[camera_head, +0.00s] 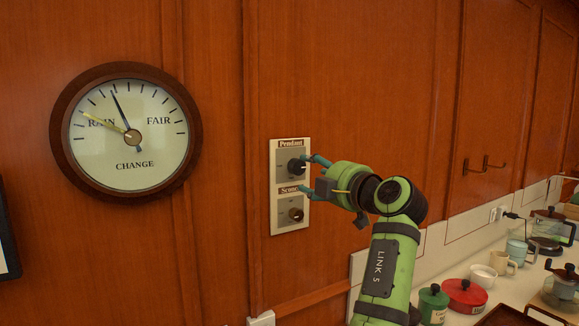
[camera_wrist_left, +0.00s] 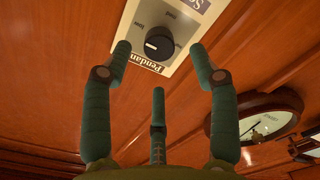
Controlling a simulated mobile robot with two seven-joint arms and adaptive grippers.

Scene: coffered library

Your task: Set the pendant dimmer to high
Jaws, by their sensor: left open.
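The white dimmer panel (camera_head: 274,183) is on the wooden wall, with a "Pendant" label over a black knob (camera_head: 296,167). A second, brown knob (camera_head: 296,214) sits lower, under a label that begins "Sconc". My left gripper (camera_head: 307,173) is open just in front of the pendant knob, with its green fingers spread. In the left wrist view the pendant knob (camera_wrist_left: 159,46) shows upside down between the fingertips of my left gripper (camera_wrist_left: 160,58), apparently not gripped. My right gripper is not in view.
A round barometer (camera_head: 131,165) hangs on the wall left of the panel. The wall around the panel is clear.

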